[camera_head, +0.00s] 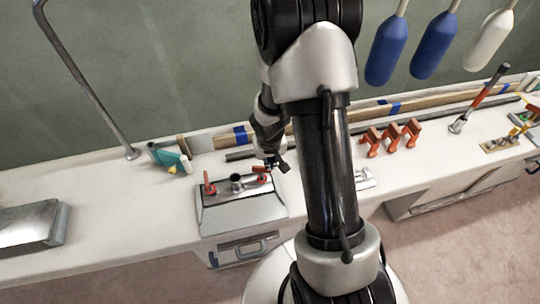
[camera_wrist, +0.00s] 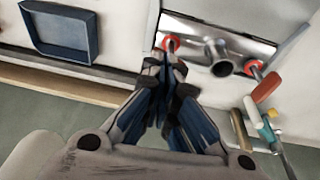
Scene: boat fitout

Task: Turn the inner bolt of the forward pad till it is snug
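A shiny metal pad (camera_head: 243,214) with a short upright tube (camera_head: 236,181) in its middle sits at the front edge of the white bench. It has a red-marked bolt on each side of the tube, the left one (camera_head: 208,187) and the right one (camera_head: 263,180). My gripper (camera_head: 274,163) points down beside the right bolt. In the wrist view, turned about, my gripper (camera_wrist: 168,66) has its fingertips close together just below the left red-ringed bolt (camera_wrist: 170,43). I cannot tell whether they touch or grip it. The other bolt (camera_wrist: 254,68) stands apart, with an orange piece beside it.
A teal bottle (camera_head: 170,158) lies left of the pad. A metal rail (camera_head: 85,75) rises at the left. Long wooden strips (camera_head: 425,98) lie along the wall.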

